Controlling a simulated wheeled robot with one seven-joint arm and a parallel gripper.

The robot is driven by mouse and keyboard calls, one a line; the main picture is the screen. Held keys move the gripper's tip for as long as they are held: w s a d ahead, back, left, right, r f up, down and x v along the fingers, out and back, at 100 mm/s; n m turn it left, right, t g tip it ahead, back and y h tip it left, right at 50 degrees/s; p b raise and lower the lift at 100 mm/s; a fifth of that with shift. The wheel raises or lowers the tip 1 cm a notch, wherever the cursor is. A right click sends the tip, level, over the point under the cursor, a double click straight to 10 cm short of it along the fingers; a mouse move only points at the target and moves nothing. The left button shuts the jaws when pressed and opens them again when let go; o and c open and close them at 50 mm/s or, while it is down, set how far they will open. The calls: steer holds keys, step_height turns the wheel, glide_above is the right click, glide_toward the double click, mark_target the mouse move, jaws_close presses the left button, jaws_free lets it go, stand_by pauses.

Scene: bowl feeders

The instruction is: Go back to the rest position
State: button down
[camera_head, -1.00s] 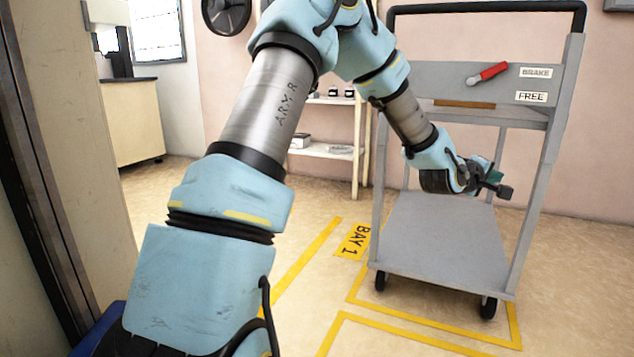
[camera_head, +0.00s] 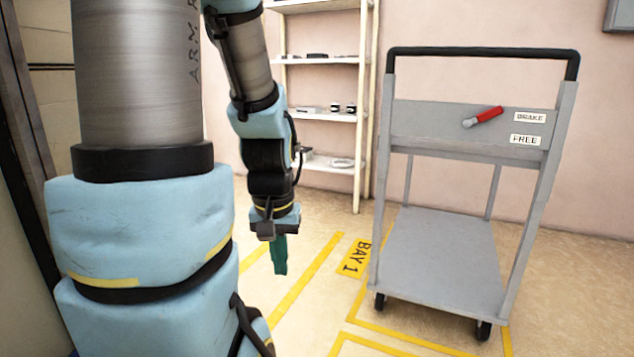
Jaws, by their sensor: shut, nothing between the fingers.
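My gripper (camera_head: 279,256) hangs at the end of my arm, left of the grey cart, with its teal fingers pointing down over the floor. The fingers are together with nothing between them. The gripper is apart from the cart and from the shelf behind it. My arm fills the left side of the view and hides part of the floor and the room behind it.
A grey cart (camera_head: 440,262) with a black handle and a red lever (camera_head: 489,115) stands at the right, by the BAY 1 floor mark (camera_head: 357,257). A shelf (camera_head: 325,117) with small items stands at the back wall. Floor between gripper and cart is clear.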

step_height(320, 180, up, 34)
steer(key=p, duration=3.1)
steer(key=shift+f, duration=0.2)
steer(key=shift+w, duration=0.1)
